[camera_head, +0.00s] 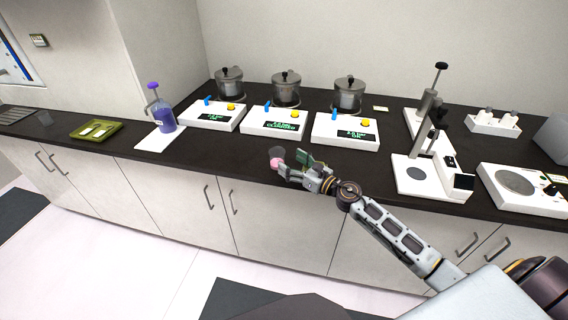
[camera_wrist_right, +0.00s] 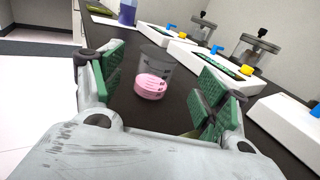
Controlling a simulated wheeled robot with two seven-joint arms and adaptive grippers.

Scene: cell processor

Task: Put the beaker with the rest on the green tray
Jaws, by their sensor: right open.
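A small clear beaker (camera_head: 277,153) with a pink piece inside stands at the counter's front edge, near the middle of the head view. It also shows in the right wrist view (camera_wrist_right: 156,62), with the pink piece low in it. My right gripper (camera_head: 290,164) is open, its green-padded fingers spread to either side of the beaker in the wrist view (camera_wrist_right: 160,88). No finger visibly touches it; how deep it sits between them is unclear. The green tray (camera_head: 111,135) lies at the left on the counter, with pale flat pieces on it. My left gripper is not in view.
A bottle of purple liquid (camera_head: 164,117) stands on a white mat between tray and beaker. Several white units, some with lidded pots (camera_head: 286,88) behind them, line the counter's back. A white stand (camera_head: 424,176) is at the right. The front strip left of the beaker is clear.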

